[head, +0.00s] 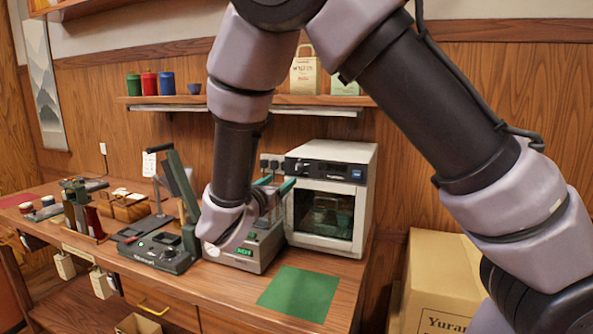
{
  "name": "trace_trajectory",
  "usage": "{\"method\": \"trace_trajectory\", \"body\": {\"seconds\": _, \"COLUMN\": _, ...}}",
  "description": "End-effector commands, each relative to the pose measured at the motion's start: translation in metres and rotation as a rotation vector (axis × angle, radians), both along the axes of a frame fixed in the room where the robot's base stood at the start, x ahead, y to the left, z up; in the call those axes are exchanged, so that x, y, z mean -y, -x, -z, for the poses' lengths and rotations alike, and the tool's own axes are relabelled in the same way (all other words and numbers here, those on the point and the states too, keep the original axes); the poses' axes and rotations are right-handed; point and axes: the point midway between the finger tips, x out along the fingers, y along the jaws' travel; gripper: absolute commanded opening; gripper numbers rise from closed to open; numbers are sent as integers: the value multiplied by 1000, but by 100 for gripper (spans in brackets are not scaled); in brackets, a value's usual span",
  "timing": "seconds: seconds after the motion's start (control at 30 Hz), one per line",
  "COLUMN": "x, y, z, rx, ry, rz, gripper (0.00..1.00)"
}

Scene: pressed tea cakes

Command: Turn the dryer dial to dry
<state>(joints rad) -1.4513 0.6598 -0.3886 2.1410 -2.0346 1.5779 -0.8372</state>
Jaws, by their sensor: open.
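The dryer (365,194) is a white box with a dark glass door, at the right end of the counter against the wall. Its dark control panel (335,171) runs along the top front, with a small blue-lit patch at its right. The dial is too small to make out clearly; something dark with light marks shows at the panel's left end. My gripper (276,185) is open, with teal fingertips apart and nothing seen between them. In the picture it is just left of the dryer's front, below the panel's left end. Whether it touches the dryer I cannot tell.
A machine with a green display (244,252) stands under my wrist, beside a dark lever press (160,254). A green mat (300,293) lies bare in front of the dryer. A shelf (225,100) with canisters hangs above. A cardboard box (440,275) stands at right.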

Motion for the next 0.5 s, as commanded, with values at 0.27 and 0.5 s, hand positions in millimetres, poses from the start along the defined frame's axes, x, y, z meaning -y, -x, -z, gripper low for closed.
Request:
{"method": "trace_trajectory", "body": {"seconds": 0.27, "x": 18, "y": -43, "z": 0, "rx": -1, "ry": -1, "rz": 8, "gripper": 66}}
{"method": "trace_trajectory", "body": {"seconds": 0.5, "x": 32, "y": -82, "z": 0, "rx": -1, "ry": -3, "rz": 5, "gripper": 66}}
